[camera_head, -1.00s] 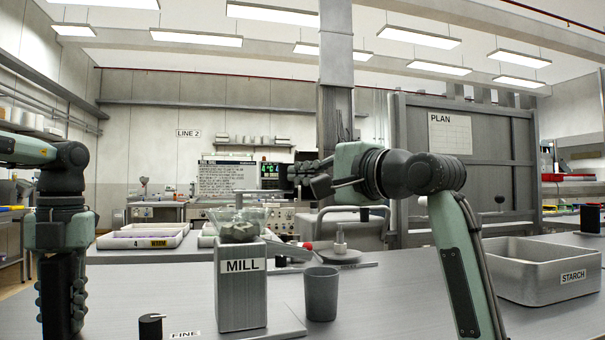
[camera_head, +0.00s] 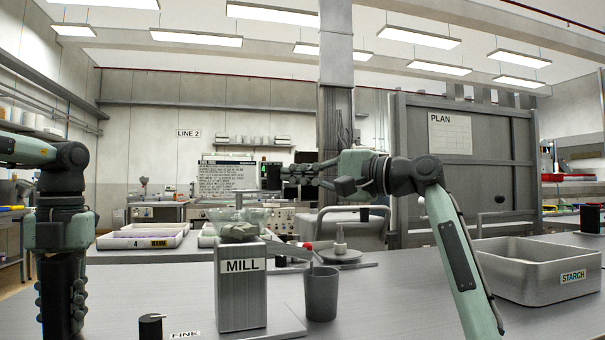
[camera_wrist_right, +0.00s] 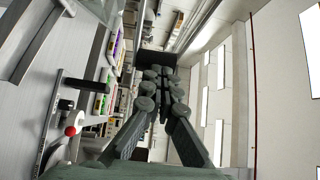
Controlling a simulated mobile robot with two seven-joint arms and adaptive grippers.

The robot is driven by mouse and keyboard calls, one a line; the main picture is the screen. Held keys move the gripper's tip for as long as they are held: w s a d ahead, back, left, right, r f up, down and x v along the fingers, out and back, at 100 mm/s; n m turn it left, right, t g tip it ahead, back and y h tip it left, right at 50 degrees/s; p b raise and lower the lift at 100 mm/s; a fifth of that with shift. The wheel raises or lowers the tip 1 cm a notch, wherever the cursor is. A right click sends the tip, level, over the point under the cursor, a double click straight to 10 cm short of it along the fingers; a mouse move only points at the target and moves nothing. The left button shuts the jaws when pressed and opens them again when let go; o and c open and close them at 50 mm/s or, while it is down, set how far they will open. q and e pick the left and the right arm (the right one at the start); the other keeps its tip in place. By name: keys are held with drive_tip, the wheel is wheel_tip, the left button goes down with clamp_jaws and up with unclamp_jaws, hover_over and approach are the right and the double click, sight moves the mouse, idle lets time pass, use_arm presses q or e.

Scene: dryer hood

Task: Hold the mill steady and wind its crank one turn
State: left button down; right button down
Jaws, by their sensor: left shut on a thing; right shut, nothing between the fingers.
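The grey mill (camera_head: 242,300), labelled MILL, stands upright on the bench with a clear hopper of grey lumps on top. A thin crank arm (camera_head: 260,191) runs right from the post above the hopper; its far end is unclear near my right gripper. My right gripper (camera_head: 287,172) is shut and empty, pointing left above and behind the mill. Its closed fingers also show in the right wrist view (camera_wrist_right: 165,75). My left gripper (camera_head: 62,318) points down at the far left, apart from the mill. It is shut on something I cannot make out.
A grey cup (camera_head: 321,295) stands right of the mill, near a red ball knob (camera_head: 308,246). A black knob (camera_head: 151,326) stands at the front left. A STARCH bin (camera_head: 540,285) is at the right.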

sight(271, 176)
drive_tip(key=shift+w+d+x, duration=0.1)
drive_tip(key=shift+w+x, duration=0.1)
drive_tip(key=shift+x, duration=0.85)
drive_tip(key=shift+w+d+x, duration=0.1)
drive_tip(key=shift+w+x, duration=0.05)
drive_tip(key=shift+x, duration=0.9)
drive_tip(key=shift+w+d+x, duration=0.1)
drive_tip(key=shift+w+x, duration=0.1)
drive_tip(key=shift+x, duration=0.85)
drive_tip(key=shift+a+f, duration=0.15)
drive_tip(key=shift+f, duration=0.05)
drive_tip(key=w+d, duration=0.2)
drive_tip(key=d, duration=1.2)
drive_tip(key=shift+f, duration=0.2)
